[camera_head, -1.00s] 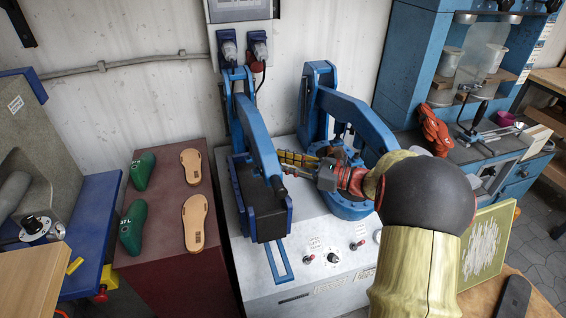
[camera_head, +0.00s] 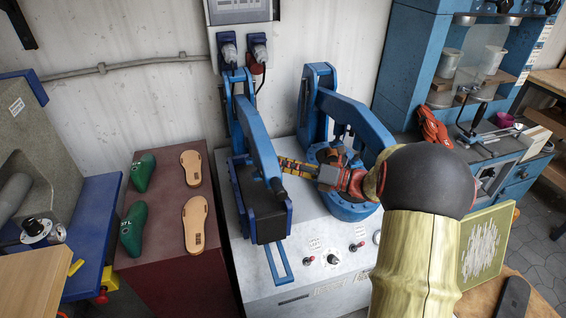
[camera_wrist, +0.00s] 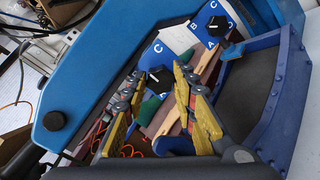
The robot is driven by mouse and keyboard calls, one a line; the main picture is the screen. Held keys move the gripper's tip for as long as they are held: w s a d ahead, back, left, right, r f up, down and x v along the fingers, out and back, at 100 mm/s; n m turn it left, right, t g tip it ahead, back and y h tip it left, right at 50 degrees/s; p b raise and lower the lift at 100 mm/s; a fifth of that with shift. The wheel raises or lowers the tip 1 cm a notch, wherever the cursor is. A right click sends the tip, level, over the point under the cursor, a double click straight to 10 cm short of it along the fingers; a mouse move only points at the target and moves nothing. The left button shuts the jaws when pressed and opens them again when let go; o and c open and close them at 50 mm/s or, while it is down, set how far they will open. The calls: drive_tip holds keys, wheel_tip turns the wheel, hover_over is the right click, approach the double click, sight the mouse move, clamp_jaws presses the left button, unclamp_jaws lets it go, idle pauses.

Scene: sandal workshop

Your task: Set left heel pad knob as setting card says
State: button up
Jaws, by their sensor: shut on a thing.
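A black knob (camera_wrist: 161,79) with a white mark sits on a blue lettered plate in the wrist view. Letters C and A show beside it; the fingers hide part of the plate. My gripper (camera_wrist: 157,70) has its yellow fingers on both sides of this knob and is shut on it. A second black knob (camera_wrist: 217,26) is on another blue plate, with A, B and C around it. In the head view my gripper (camera_head: 284,163) reaches left between the two blue press arms, and the knobs are hidden. I cannot make out a setting card's text.
The right blue press arm (camera_head: 352,112) rises beside my wrist. Tan soles (camera_head: 195,222) and green lasts (camera_head: 133,225) lie on the red-brown stand at left.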

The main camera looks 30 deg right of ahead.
drive_tip(key=m+p, duration=0.6)
drive_tip(key=m, duration=0.3)
drive_tip(key=m+p, duration=0.7)
drive_tip(key=m, duration=0.1)
drive_tip(key=m+p, duration=0.7)
drive_tip(key=m, duration=0.2)
drive_tip(key=shift+s+a+f+m, duration=0.1)
drive_tip(key=shift+f+m, duration=0.2)
drive_tip(key=shift+f, duration=0.05)
drive_tip(key=o, duration=1.2)
drive_tip(key=shift+c, duration=0.2)
